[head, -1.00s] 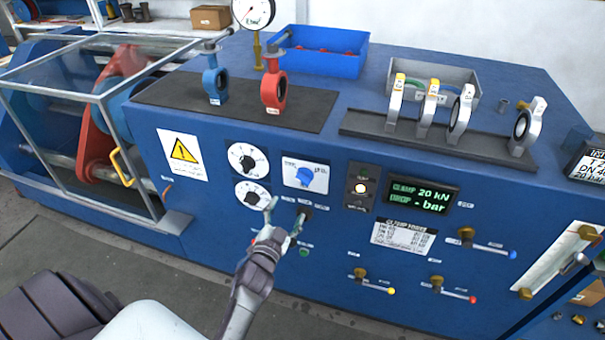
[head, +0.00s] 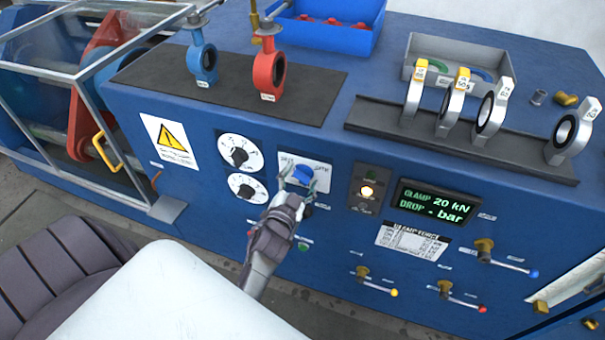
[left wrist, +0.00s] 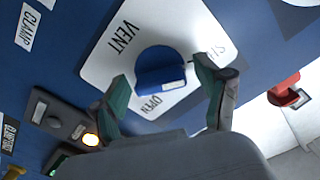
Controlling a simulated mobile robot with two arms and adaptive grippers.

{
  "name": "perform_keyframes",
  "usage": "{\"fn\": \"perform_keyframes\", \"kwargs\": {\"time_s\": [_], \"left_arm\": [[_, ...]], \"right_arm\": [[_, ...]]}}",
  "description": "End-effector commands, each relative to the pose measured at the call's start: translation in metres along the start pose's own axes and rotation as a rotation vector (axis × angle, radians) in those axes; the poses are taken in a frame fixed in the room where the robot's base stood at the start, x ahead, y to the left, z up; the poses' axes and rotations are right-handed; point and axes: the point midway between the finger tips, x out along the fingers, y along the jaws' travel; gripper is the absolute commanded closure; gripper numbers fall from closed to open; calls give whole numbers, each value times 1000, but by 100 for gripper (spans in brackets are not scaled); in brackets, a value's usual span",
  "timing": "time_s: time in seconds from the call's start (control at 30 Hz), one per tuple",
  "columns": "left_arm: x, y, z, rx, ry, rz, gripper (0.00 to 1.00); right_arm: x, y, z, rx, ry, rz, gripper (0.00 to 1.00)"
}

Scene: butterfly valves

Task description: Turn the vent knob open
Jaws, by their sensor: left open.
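The blue vent knob (head: 303,174) sits on a white label plate on the front of the blue machine. In the left wrist view the knob (left wrist: 161,70) shows between my fingers, with "VENT" and "OPEN" readable on the plate (left wrist: 105,62) and a third word partly hidden by a finger. My left gripper (head: 298,184) is in front of the plate; it also shows in the left wrist view (left wrist: 168,92), open, with one green-padded finger on each side of the knob. I cannot tell whether the fingers touch it. My right gripper is not in view.
Two white dials (head: 240,152) are left of the knob. A lamp panel (head: 367,190) and a green display (head: 437,205) are to its right. Small lever valves (head: 377,285) stick out lower down. Butterfly valves (head: 268,70) stand on top.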

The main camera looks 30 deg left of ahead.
Motion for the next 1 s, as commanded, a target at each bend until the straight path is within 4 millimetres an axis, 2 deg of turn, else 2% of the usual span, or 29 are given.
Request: {"fn": "perform_keyframes", "kwargs": {"time_s": [0.13,0.5,0.77,1.0], "left_arm": [[0,0,0,0,0,0,25],[0,0,0,0,0,0,85],[1,0,0,12,1,-1,85],[1,0,-1,101,4,-1,85]], "right_arm": [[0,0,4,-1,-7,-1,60],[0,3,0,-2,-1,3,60],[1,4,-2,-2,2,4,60],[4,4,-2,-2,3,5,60]]}}
